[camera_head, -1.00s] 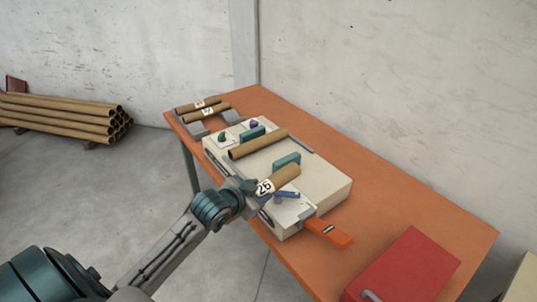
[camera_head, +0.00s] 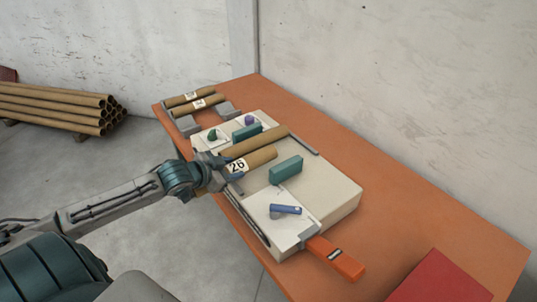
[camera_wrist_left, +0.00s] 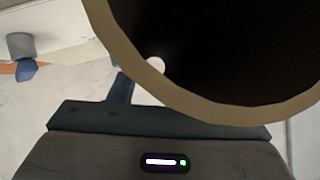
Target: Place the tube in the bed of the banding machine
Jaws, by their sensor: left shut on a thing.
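The cardboard tube labelled 26 (camera_head: 262,158) is in my left gripper (camera_head: 222,176), shut on the tube's near end. The tube is over the cream banding machine (camera_head: 335,190), between its two teal blocks (camera_head: 286,170) (camera_head: 247,131). It lies close alongside another brown tube or roller (camera_head: 270,138) on the machine. I cannot tell whether they touch or whether the held tube rests on the machine. In the left wrist view the open end of the held tube (camera_wrist_left: 230,113) fills the upper right and hides much of the machine. My right gripper is out of view.
The machine stands on an orange table (camera_head: 400,205). It has a blue lever (camera_head: 286,209) and an orange handle (camera_head: 335,258) at its near end. Two labelled tubes (camera_head: 197,95) lie on grey supports behind. A red box (camera_head: 440,280) is at the lower right.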

